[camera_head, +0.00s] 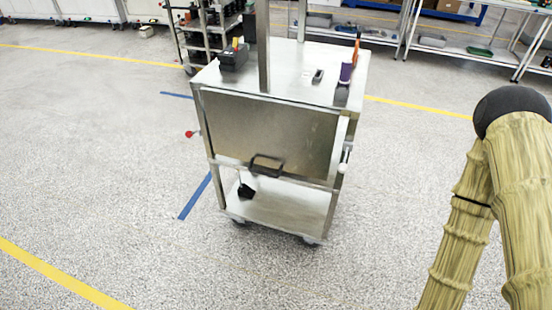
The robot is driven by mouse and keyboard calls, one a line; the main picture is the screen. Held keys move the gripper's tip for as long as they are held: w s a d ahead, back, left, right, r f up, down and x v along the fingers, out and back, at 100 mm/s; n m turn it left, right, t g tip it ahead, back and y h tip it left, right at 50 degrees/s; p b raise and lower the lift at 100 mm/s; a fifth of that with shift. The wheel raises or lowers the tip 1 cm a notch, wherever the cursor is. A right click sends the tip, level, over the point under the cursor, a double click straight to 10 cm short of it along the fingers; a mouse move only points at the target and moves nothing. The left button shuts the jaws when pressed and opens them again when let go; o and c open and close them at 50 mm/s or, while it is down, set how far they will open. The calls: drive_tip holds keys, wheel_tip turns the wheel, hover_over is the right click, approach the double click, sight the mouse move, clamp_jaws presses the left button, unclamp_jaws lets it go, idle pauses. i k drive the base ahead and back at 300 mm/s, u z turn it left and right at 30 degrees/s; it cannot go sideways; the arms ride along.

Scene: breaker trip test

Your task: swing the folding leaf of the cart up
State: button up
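The metal cart (285,75) stands upright in the middle of the view. Its folding leaf (270,130) is a flat metal panel hanging down along the cart's near side, below the top's front edge. A dark handle (266,165) sits at the leaf's lower edge. My arm, in a tan sleeve, is at the right, well apart from the cart. My gripper is out of view.
The cart top holds a dark caddy (234,58), a purple bottle (345,74) and a small dark item (318,76). A red knob (189,134) sticks out left. A post (264,45) rises from the cart. Shelving (430,42) stands behind. The near floor is clear.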

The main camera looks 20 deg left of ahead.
sight(298, 139)
drive_tip(key=k, duration=1.25)
drive_tip(key=z, duration=0.05)
drive_tip(key=i, duration=0.75)
drive_tip(key=u, duration=0.65)
